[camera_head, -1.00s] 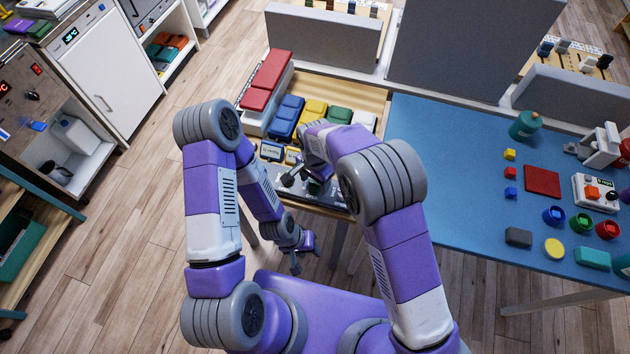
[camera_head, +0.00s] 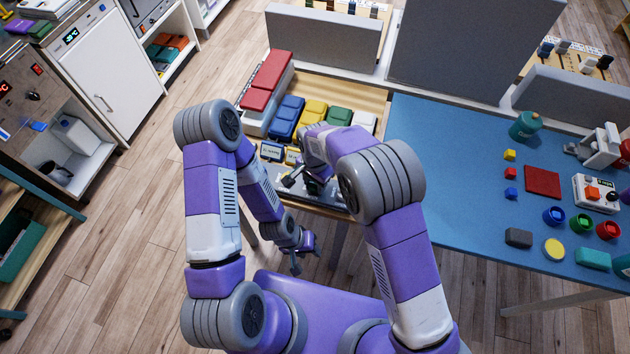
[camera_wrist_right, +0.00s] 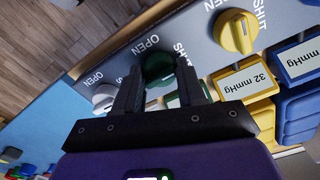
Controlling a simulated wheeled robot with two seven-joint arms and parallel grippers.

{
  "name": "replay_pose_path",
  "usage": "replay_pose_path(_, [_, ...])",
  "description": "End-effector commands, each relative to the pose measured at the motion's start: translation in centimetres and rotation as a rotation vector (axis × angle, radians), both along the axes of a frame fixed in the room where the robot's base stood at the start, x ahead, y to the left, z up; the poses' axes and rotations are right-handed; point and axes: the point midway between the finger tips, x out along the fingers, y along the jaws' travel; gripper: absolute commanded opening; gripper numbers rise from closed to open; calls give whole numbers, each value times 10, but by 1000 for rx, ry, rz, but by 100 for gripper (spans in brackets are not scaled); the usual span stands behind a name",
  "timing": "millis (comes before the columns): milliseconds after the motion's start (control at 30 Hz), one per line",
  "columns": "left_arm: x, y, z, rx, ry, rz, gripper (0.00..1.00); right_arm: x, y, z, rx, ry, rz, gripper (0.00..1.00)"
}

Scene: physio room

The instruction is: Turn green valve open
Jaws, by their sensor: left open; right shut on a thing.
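The green valve (camera_wrist_right: 160,67) is a round dark green knob on a grey panel (camera_wrist_right: 205,52), seen in the right wrist view. My right gripper (camera_wrist_right: 159,78) has one black finger on each side of the knob and is shut on it. OPEN and SHUT labels are printed beside the knobs; the fingers hide part of the green knob, so its exact setting is unclear. In the head view my right arm covers most of the panel and the valve. My left gripper (camera_head: 306,252) is open and empty, low in front of the table edge, apart from the panel.
A yellow knob (camera_wrist_right: 237,32) and a white knob (camera_wrist_right: 104,97) flank the green one closely. A 32 mmHg label (camera_wrist_right: 247,80) stands by the yellow knob. Blue (camera_head: 287,118), yellow, green and white packs lie behind the panel. The blue mat (camera_head: 455,190) holds small objects to the right.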

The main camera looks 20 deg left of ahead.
Motion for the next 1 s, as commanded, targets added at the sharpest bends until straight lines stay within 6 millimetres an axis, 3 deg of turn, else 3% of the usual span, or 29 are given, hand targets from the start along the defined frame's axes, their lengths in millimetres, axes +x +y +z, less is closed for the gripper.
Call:
replay_pose_path(367, [0, 0, -1, 0, 0, 0, 43, 0, 0, 0, 1, 1, 221, 9])
replay_pose_path(1000, [0, 0, -4, 0, 0, 0, 43, 0, 0, 0, 2, 0, 829, 9])
